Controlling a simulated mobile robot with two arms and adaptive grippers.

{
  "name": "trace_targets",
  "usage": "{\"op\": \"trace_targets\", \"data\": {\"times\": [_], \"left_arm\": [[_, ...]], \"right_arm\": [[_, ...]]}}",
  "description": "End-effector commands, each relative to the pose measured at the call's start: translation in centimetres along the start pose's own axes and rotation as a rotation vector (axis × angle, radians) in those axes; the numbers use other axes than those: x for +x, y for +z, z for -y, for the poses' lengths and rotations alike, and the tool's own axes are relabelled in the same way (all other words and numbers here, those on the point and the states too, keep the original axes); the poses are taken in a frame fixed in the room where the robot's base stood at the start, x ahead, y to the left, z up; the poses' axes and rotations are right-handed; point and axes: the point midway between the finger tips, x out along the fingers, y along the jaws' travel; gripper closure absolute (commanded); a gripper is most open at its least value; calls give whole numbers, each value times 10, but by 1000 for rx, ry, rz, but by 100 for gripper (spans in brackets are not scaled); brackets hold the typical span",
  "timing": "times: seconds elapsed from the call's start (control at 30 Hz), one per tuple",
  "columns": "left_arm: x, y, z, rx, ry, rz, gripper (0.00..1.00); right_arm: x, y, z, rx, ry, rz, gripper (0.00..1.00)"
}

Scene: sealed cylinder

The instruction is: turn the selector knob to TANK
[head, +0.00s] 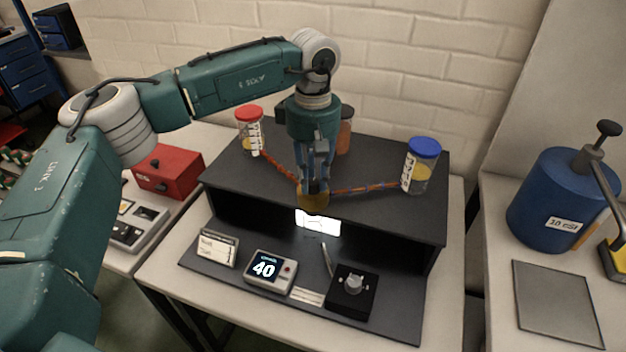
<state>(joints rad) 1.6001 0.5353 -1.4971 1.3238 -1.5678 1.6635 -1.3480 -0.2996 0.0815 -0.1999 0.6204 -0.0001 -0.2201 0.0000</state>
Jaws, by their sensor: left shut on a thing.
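A round brass-coloured selector (313,201) sits at the front edge of the dark shelf top, with a tube running to it from each side. My left gripper (314,184) points down onto it from above. Its fingers are shut on the selector knob, which is mostly hidden between them. The knob's pointing direction and any TANK lettering cannot be made out. My right gripper is not in view.
A red-capped jar (250,130) and a blue-capped jar (420,165) stand on the shelf (385,215). A brownish jar (345,130) is partly hidden behind my gripper. Below are a display reading 40 (269,271) and a black box with a grey knob (352,288).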

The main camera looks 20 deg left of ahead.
Motion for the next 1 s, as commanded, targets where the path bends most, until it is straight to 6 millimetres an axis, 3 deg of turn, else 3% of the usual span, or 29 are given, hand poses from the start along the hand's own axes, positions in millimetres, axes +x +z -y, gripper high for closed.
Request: {"op": "trace_targets", "data": {"times": [0.67,0.7,0.77,1.0], "left_arm": [[-2,0,-1,56,5,-1,100],[-2,0,-1,56,5,-1,69],[-2,0,-1,56,5,-1,58],[-1,0,0,56,2,0,58]], "right_arm": [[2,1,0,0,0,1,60],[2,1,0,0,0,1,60],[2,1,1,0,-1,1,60],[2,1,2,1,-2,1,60]]}}
